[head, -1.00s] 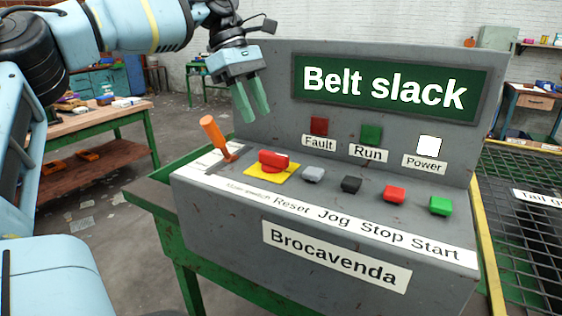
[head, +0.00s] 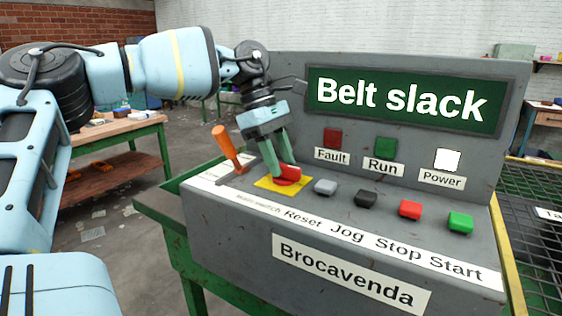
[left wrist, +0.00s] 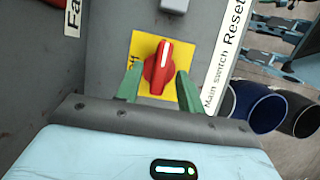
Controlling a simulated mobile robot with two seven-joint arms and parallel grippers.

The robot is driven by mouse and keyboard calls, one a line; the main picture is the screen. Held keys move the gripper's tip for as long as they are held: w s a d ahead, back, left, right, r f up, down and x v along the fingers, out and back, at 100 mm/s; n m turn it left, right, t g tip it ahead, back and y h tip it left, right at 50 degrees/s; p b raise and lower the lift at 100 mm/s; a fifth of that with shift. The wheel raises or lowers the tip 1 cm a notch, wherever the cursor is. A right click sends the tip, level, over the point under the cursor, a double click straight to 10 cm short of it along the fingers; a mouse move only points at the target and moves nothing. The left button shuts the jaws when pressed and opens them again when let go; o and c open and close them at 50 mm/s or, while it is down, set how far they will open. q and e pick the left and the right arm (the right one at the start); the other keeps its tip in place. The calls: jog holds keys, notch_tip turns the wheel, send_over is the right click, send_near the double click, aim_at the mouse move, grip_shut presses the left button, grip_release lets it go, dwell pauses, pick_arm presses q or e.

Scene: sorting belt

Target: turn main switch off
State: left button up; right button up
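The main switch is a red rotary knob (head: 289,174) on a yellow plate (head: 266,184), on the sloping top of the grey console. In the left wrist view the knob (left wrist: 158,68) has a white line along its ridge, slanting slightly right toward the top. The printed label Main switch (left wrist: 214,88) lies beside the plate. My left gripper (head: 284,168) is down at the knob. In the left wrist view its green fingers (left wrist: 159,78) stand on either side of the knob, with gaps visible. My right gripper is not in view.
An orange-handled lever (head: 227,148) stands left of the knob. Grey, black, red and green buttons (head: 410,209) run to the right. The screen (head: 400,98) reads Belt slack. The Power lamp (head: 448,159) is white; Fault and Run look dark. A mesh-covered belt (head: 540,230) is at right.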

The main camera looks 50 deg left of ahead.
pick_arm(q)
jog(key=shift+d+f, duration=0.15)
jog(key=shift+f, duration=0.25)
jog(key=shift+c, duration=0.5)
grip_shut()
